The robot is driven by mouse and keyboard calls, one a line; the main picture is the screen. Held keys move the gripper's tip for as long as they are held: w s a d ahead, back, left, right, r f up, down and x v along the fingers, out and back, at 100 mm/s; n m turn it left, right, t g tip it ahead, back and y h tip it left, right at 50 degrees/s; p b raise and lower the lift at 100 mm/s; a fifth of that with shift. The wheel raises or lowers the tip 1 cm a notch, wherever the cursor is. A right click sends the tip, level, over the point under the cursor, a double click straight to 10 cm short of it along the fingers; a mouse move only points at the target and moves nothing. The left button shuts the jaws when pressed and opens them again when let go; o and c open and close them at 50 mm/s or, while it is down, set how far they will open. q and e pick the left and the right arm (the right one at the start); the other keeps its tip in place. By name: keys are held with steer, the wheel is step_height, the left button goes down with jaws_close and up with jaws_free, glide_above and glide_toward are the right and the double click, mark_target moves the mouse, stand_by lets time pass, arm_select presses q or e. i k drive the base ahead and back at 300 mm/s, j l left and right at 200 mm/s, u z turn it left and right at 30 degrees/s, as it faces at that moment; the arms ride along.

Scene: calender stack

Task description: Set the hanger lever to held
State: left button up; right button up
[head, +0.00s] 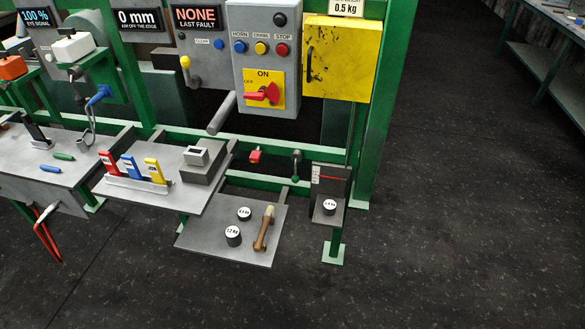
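At the right end of the green frame hangs a dark hanger plate (332,182) with a small vertical label (315,175), too small to read, and a red line across it. A dark round weight with a pale top (329,208) sits low on it. Just left of it, a short dark lever with a green knob (295,168) hangs from the frame; it may be the hanger lever, but I cannot tell its setting. A red handle or block (255,156) sits further left on the rail. Neither of my grippers is in view.
A lower grey shelf (210,243) holds two dark weights (233,236) and a wooden-handled tool (264,229). Above are a grey switch box (265,100) with a red rotary switch, and a yellow cabinet (341,60). The dark floor (470,220) at right is clear.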

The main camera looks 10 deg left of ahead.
mark_target(295, 179)
steer(key=i+j, duration=0.25)
steer(key=j, duration=0.15)
steer(key=i+j, duration=0.3)
steer(key=j, duration=0.15)
steer(key=i+j, duration=0.25)
steer(key=j, duration=0.15)
steer(key=z, duration=2.15)
